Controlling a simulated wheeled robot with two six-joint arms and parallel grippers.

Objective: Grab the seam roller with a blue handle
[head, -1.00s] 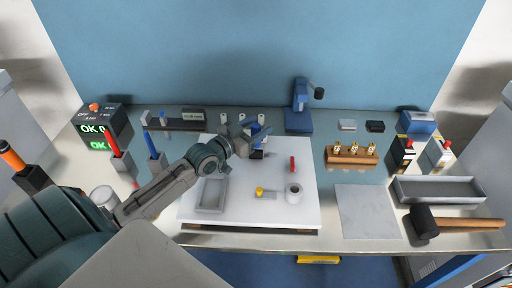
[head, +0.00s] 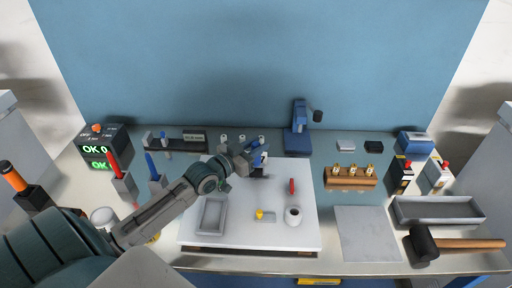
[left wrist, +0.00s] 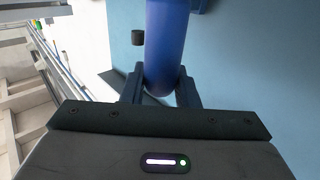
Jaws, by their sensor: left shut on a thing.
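The seam roller's blue handle (left wrist: 165,40) stands between my fingers in the left wrist view. A bit of blue handle (head: 258,159) also shows at my left gripper in the head view. My left gripper (head: 252,157) is shut on the handle, above the back part of the white board. The roller end cannot be made out, as the fingers cover part of the tool. A dark block (head: 260,172) is just below the gripper. My right gripper is not in view.
The white board (head: 250,238) carries a grey tray (head: 211,216), a white roll (head: 293,215), a yellow-ended piece (head: 260,215) and a red piece (head: 292,186). A blue stand (head: 298,140) is behind. A mallet (head: 424,245) and a long tray (head: 438,211) lie right.

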